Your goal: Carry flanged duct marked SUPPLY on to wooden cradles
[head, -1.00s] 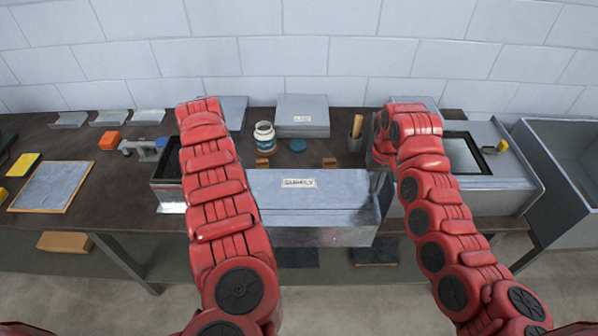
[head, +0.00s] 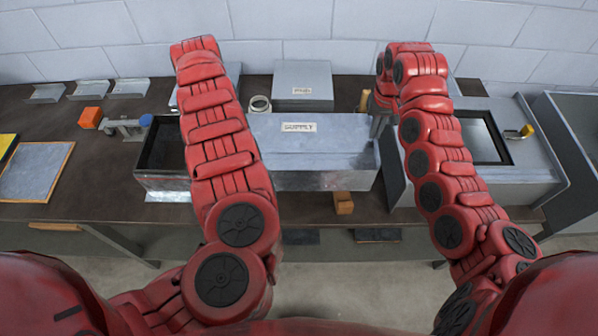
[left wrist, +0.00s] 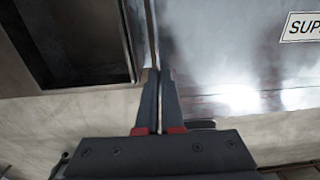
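The flanged duct (head: 330,155), grey sheet metal with a SUPPLY label, is level over the worktable in the head view. My right gripper (head: 378,124) is at its right end flange and appears shut on it. The left wrist view shows my left gripper (left wrist: 159,78) shut on the thin flange at the duct's left end, with the duct (left wrist: 220,50) to the right. In the head view my left arm hides that gripper. A wooden cradle (head: 343,203) shows below the duct's front edge, right of centre. Another cradle cannot be seen. I cannot tell whether the duct touches the cradle.
An open dark-bottomed metal tray (head: 155,180) stands close left of the duct. A jar (head: 259,104) and a stack of grey sheets (head: 303,85) are behind it. A grey machine (head: 490,165) stands at right. An orange block (head: 91,117) lies at left.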

